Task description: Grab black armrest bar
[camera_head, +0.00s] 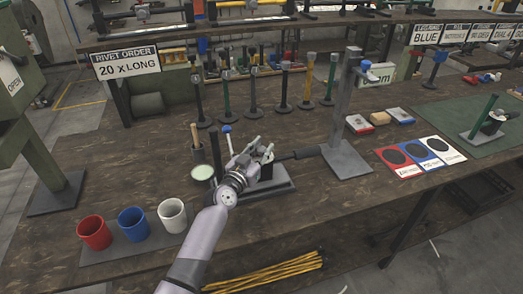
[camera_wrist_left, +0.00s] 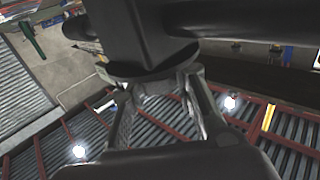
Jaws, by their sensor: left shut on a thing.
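My left gripper (camera_head: 264,156) is over a grey base plate (camera_head: 268,190) on the wooden bench. In the left wrist view its fingers (camera_wrist_left: 165,100) close on a black part (camera_wrist_left: 135,35) with a round flange. I take it to be a black bar, though its full shape is hidden. In the head view a dark bar-like piece (camera_head: 305,153) extends right from the gripper. A thin black bar (camera_head: 216,152) stands upright just left of my gripper. Black bars (camera_head: 254,92) on round feet stand in the row behind. My right gripper is not in view.
A grey post (camera_head: 346,110) on a plate stands right of my gripper. Red (camera_head: 94,232), blue (camera_head: 137,224) and white (camera_head: 172,215) cups stand at the front left. Marked cards (camera_head: 420,154) lie to the right.

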